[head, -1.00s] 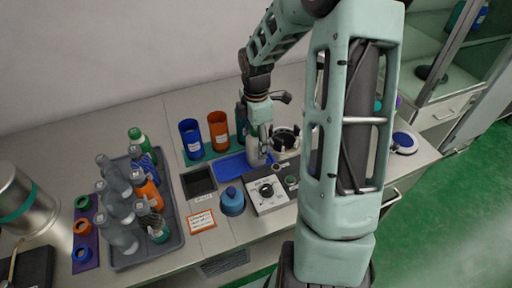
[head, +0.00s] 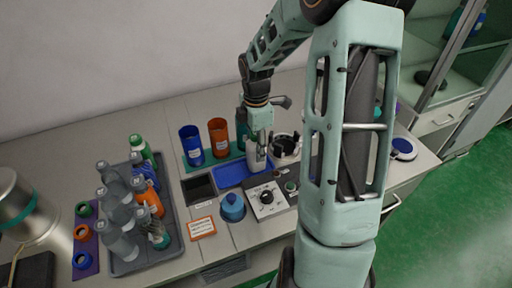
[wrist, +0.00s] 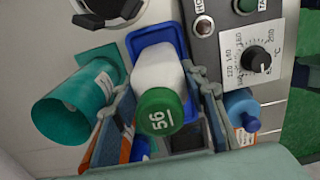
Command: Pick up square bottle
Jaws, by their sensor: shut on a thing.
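The square bottle (wrist: 160,85) is white with a green cap marked 56. In the wrist view it stands between the two fingers of my gripper (wrist: 162,80), which is shut on it with the cap towards the camera. In the head view the pale bottle (head: 255,161) shows under my gripper (head: 258,148), at the right part of the blue tray (head: 228,177). The bottle's base is hidden, so I cannot tell whether it touches the tray.
A teal cup (wrist: 75,103), an orange cup (head: 218,137) and a blue cup (head: 191,145) stand behind the tray. A dial box (head: 267,203) and a blue bottle (head: 232,207) are in front. A grey rack (head: 131,262) holds several bottles at left.

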